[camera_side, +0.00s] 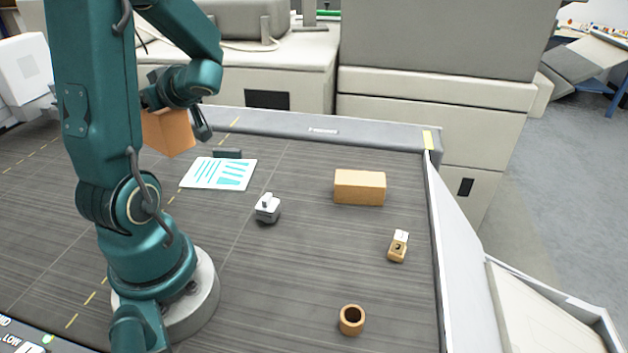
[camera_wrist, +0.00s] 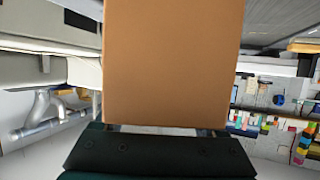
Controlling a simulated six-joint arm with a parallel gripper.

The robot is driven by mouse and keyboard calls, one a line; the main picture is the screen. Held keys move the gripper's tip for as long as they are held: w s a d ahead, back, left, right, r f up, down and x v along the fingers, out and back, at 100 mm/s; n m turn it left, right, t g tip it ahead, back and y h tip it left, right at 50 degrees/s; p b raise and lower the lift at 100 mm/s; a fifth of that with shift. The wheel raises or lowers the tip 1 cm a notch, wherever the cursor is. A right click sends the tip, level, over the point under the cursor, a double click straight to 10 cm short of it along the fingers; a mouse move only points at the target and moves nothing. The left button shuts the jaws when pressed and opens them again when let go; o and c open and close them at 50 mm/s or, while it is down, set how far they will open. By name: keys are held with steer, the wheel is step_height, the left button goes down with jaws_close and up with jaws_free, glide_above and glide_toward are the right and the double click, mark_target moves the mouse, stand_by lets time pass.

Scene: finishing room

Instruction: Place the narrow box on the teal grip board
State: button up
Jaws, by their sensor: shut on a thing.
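My gripper (camera_side: 180,115) is shut on a brown box (camera_side: 168,132), which seems to be held above the table, left of the board in the side view. My arm partly hides the box there. In the wrist view the box (camera_wrist: 170,65) fills the middle and hides the fingertips. A flat white board with teal strips (camera_side: 218,173), apparently the teal grip board, lies on the table just right of the held box. Its top is bare. I cannot tell the exact height of the box over the table.
A tan block (camera_side: 360,187) lies at the right. A small grey-white device (camera_side: 267,208), a small wooden piece with a white top (camera_side: 398,246) and a brown ring-like cup (camera_side: 352,320) stand nearer. A dark low block (camera_side: 227,153) sits behind the board. A raised rail (camera_side: 320,130) edges the back.

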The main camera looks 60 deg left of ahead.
steer(key=shift+w+d+f, duration=0.15)
steer(key=shift+w+f, duration=5.25)
steer(key=shift+w, duration=0.25)
steer(key=shift+f, duration=0.1)
steer(key=o, duration=1.5)
